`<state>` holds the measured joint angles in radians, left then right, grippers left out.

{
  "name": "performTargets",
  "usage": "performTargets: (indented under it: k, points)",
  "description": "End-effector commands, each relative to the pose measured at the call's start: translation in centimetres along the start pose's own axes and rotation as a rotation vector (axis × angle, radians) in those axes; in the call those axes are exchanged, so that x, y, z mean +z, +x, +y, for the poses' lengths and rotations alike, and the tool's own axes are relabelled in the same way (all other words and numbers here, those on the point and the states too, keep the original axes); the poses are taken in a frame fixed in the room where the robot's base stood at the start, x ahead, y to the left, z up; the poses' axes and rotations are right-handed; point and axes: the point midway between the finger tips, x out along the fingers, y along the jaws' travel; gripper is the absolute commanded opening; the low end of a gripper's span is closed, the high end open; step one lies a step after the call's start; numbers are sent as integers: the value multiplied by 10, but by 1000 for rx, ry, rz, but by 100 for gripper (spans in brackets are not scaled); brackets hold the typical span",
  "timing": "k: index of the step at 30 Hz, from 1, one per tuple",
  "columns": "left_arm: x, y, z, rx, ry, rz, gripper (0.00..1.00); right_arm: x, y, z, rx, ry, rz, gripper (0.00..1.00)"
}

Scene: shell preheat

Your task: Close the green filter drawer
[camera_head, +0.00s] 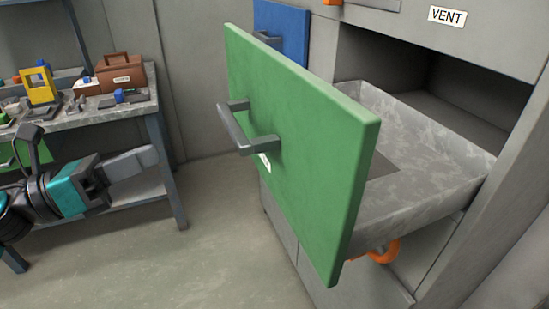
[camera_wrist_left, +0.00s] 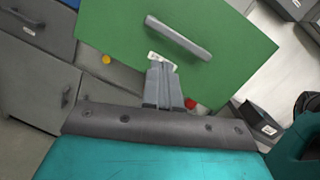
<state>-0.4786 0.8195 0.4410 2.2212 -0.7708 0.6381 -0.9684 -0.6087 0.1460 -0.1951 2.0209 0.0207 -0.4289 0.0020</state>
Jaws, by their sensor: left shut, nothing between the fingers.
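The green filter drawer (camera_head: 300,150) stands pulled out of the grey cabinet in the head view. Its green front has a grey bar handle (camera_head: 240,130), and its grey metal tray (camera_head: 430,185) shows behind the front. In the left wrist view the green front (camera_wrist_left: 235,70) and its handle (camera_wrist_left: 178,38) lie beyond my fingers. My left gripper (camera_head: 145,160) is at the left, apart from the drawer front, with its fingers pointing toward it. Its fingers (camera_wrist_left: 163,72) are shut and hold nothing. My right gripper is not in view.
A blue drawer front (camera_head: 283,30) is behind the green one. A workbench (camera_head: 100,112) with a yellow item (camera_head: 38,85) and a brown case (camera_head: 120,73) stands at the left. An orange round part (camera_head: 383,252) shows under the tray. The floor (camera_head: 220,240) before the drawer is clear.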

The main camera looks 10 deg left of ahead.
Motion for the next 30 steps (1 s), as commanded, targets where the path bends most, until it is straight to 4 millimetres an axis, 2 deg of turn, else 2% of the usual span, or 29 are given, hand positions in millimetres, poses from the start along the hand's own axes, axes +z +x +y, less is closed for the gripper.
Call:
performTargets:
  k: [1,3,6,11,23,30]
  points:
    - [-1,1,-8,-39,127,56,0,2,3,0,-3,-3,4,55]
    - [0,1,-15,-76,250,109,0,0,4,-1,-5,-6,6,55]
    - [1,3,-20,-101,328,142,0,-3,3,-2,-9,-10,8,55]
    - [0,13,-21,-105,335,145,0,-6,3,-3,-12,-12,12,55]
    - [-5,57,-24,-101,329,141,0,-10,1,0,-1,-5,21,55]
    - [-8,80,-26,-100,327,140,0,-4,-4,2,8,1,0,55]
